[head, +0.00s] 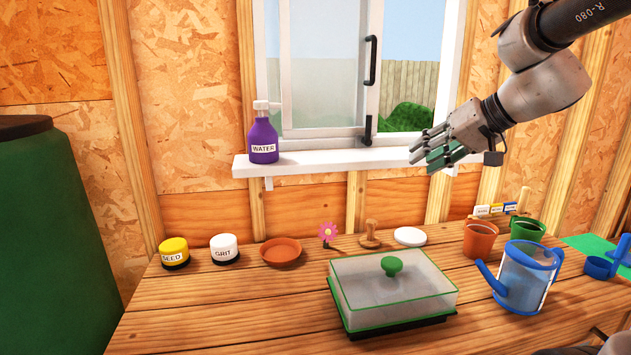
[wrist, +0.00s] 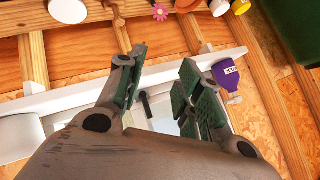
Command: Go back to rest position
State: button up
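My gripper (head: 428,150) is raised in front of the window at the upper right of the head view, well above the bench. Its fingers point left and a little down. In the wrist view my gripper (wrist: 162,72) shows its green-padded fingers spread apart with nothing between them. The window sill (wrist: 232,56) lies beyond the fingers in that view.
A purple water bottle (head: 263,140) stands on the sill (head: 320,158). The bench (head: 230,310) holds a clear-lidded propagator (head: 390,295), a blue watering can (head: 525,278), pots (head: 480,240) and jars (head: 224,248). A green barrel (head: 50,240) stands left. The bench's front left is clear.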

jog(key=s+d+f+g+h, duration=0.1)
jog(key=s+d+f+h, duration=0.2)
jog(key=s+d, duration=0.3)
jog(key=s+d+f+g+h, duration=0.2)
jog(key=s+d+f, duration=0.3)
jog(key=s, duration=0.9)
jog(key=shift+s+d+h, duration=0.4)
jog(key=shift+d+h, duration=0.4)
jog(key=shift+d, duration=0.35)
jog(key=shift+f, duration=0.1)
